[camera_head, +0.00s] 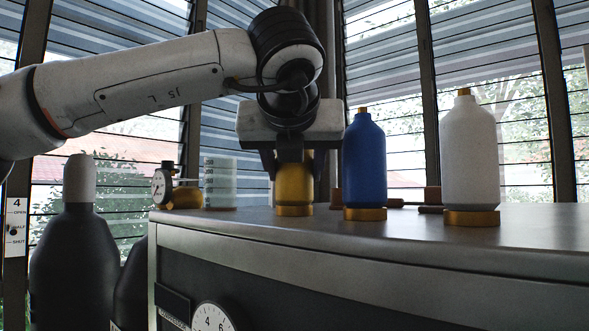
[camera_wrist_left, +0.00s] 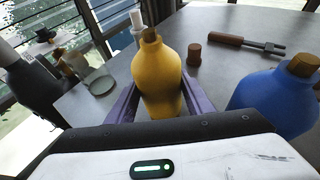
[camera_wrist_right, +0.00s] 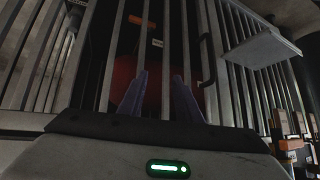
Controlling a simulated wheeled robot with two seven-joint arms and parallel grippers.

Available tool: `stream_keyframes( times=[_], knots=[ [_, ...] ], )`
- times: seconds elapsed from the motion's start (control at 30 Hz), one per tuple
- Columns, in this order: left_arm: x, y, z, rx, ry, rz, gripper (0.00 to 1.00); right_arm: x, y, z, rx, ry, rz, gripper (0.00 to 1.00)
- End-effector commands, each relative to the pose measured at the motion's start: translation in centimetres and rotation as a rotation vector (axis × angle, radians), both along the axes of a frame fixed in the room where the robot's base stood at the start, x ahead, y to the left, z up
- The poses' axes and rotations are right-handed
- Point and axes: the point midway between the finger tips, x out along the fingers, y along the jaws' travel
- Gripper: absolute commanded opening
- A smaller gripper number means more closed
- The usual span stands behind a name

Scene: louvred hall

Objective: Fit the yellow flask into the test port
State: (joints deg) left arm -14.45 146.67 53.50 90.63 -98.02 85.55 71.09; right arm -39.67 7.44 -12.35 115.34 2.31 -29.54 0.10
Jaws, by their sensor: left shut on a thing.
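The yellow flask (camera_head: 294,186) stands upright at the counter, with a brass-coloured base (camera_head: 294,210) at its foot. My left gripper (camera_head: 293,172) is shut on it from above, a finger on each side. The left wrist view also shows the yellow flask (camera_wrist_left: 160,75) between the fingers, its brown cap uncovered. My right gripper (camera_wrist_right: 160,78) shows only in the right wrist view, open and empty before metal bars.
A blue flask (camera_head: 364,160) and a white flask (camera_head: 468,155) stand right of the yellow one. A clear glass vessel (camera_head: 220,182) stands to its left. A brown-handled tool (camera_wrist_left: 228,38) and a brown stopper (camera_wrist_left: 194,54) lie behind. Dark bottles (camera_head: 72,255) stand left of the counter.

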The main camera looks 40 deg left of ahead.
Motion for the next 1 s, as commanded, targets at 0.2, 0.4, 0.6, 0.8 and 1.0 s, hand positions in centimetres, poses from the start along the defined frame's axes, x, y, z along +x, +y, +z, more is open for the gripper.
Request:
stream_keyframes(
  times=[0.2, 0.4, 0.6, 0.8, 1.0],
  knots=[
    [0.0, 0.0, 0.3, 0.001, -0.003, 0.000, 0.00, 0.0, 0.0, 0.2, 0.000, -0.001, 0.000, 0.31],
    [0.0, 0.0, 1.0, 0.001, -0.003, 0.000, 0.00, 0.1, 0.0, 1.0, 0.000, -0.002, 0.001, 0.31],
    [0.0, 0.0, 1.0, 0.001, -0.003, -0.001, 0.00, 0.2, 0.0, 1.2, 0.000, -0.005, 0.000, 0.31],
    [0.0, 0.0, 3.0, 0.001, -0.003, -0.001, 0.00, 0.2, 0.0, 3.3, 0.000, -0.005, 0.000, 0.31],
    [0.0, 0.0, 5.1, 0.001, -0.003, -0.001, 0.00, 0.2, 0.0, 5.6, 0.000, -0.005, 0.000, 0.31]
  ],
)
